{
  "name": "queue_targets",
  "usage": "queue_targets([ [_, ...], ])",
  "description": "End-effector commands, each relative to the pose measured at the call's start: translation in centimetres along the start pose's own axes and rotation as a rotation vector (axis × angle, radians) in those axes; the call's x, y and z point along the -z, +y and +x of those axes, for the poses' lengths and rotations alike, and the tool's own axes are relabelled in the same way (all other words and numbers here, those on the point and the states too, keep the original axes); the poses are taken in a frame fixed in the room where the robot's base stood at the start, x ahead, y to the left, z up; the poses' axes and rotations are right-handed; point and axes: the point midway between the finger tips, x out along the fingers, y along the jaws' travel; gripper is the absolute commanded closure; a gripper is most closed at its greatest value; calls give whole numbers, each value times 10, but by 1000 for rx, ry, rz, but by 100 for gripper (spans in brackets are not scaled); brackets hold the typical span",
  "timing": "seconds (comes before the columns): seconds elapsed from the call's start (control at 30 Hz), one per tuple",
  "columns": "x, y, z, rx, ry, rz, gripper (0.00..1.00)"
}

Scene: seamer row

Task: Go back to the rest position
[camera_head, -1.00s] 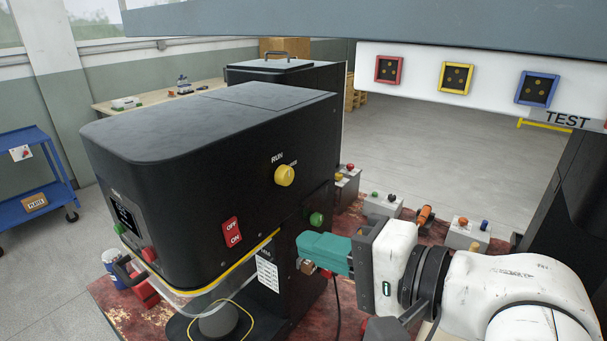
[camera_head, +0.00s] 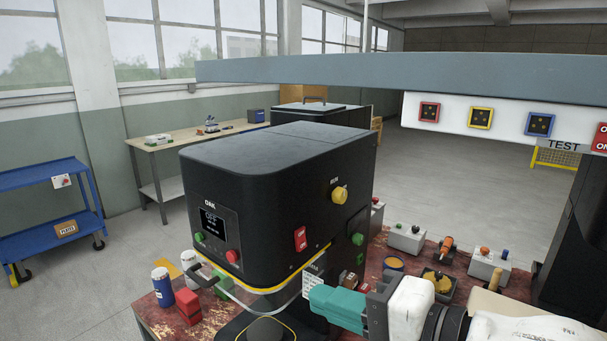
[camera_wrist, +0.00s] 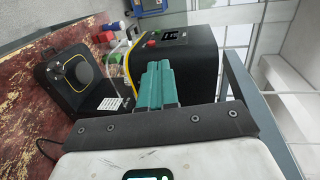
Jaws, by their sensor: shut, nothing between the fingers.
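My gripper (camera_head: 338,305) has teal fingers and shows at the lower right of the head view, in front of the black seamer's right side. The fingers are shut together with nothing between them. In the wrist view the teal fingers (camera_wrist: 155,85) point towards the black machine. The black seamer (camera_head: 265,185), with the label OAK, a small screen, a red and white switch and a yellow RUN knob (camera_head: 340,194), stands on the worn red bench. It also shows in the wrist view (camera_wrist: 190,65). I cannot tell from the head view whether the fingertips touch the machine.
Control boxes with coloured buttons (camera_head: 407,238) stand on the red bench (camera_head: 420,272) to the right. A grey beam (camera_head: 420,80) crosses above, over a white panel with coloured frames. A blue cart (camera_head: 50,200) stands far left. Open floor lies behind the bench.

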Motion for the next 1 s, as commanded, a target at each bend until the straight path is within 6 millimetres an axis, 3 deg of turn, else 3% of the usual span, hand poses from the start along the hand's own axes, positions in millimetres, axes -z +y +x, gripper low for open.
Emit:
queue_targets([
  [0.37, 20, 58, -7, -135, 68, -75, 100],
  [0.57, 35, 110, -18, -265, 110, -144, 100],
  [0.77, 48, 192, -46, -477, 139, -244, 100],
  [1.0, 37, 333, -126, -881, 60, -404, 100],
])
